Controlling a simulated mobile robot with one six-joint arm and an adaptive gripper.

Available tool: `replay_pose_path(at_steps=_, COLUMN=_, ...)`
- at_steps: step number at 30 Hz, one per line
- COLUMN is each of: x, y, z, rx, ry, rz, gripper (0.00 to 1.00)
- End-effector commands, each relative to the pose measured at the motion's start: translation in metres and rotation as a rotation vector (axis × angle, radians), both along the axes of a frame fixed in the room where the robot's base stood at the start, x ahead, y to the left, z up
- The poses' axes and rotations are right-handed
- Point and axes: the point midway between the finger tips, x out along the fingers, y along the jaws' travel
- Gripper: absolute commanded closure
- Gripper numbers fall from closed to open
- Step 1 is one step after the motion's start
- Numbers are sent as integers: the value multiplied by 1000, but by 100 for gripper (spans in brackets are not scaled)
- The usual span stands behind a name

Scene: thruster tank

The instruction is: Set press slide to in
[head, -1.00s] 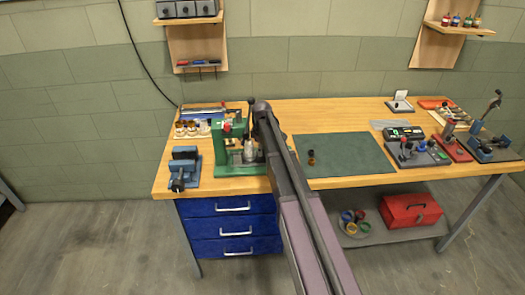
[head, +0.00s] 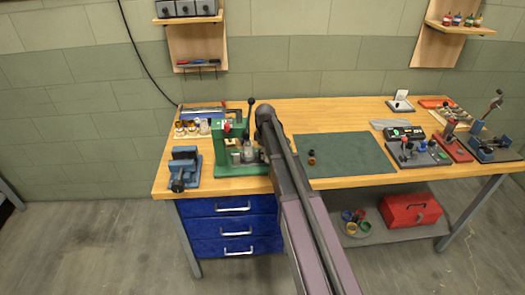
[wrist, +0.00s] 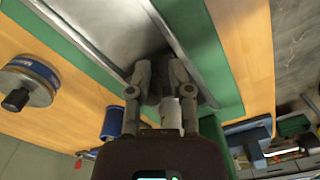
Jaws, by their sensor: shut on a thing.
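The green press (head: 227,160) stands at the left part of the bench, with a black-knobbed lever (head: 250,104) upright at its right side. A small silver part (head: 248,153) shows low in its frame. In the wrist view a flat grey metal plate (wrist: 105,30), seemingly the press slide, lies between green edges. My gripper (wrist: 158,72) points at the plate's near end, its fingers closed around a small dark grey piece, seemingly the slide's handle; its shape is mostly hidden. In the head view my arm covers the gripper at the press's right side.
A blue vise (head: 183,170) stands left of the press, and small jars (head: 190,128) stand behind it. A green mat (head: 345,155) with a small dark bottle lies to the right. Beyond it are control boxes (head: 418,153) and fixtures. Blue drawers (head: 235,228) are below.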

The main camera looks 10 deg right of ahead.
Motion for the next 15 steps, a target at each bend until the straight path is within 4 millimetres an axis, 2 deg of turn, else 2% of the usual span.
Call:
replay_pose_path(at_steps=1, x=-14, y=2, z=0, rx=0, ry=0, rz=-17, gripper=100)
replay_pose_path(at_steps=4, x=-34, y=6, z=-1, rx=-1, ry=-2, rz=-76, gripper=100)
replay_pose_path(at_steps=8, x=-76, y=15, z=-1, rx=0, ry=-3, rz=-201, gripper=100)
replay_pose_path(at_steps=15, x=-181, y=34, z=-2, rx=-1, ry=-5, rz=-530, gripper=100)
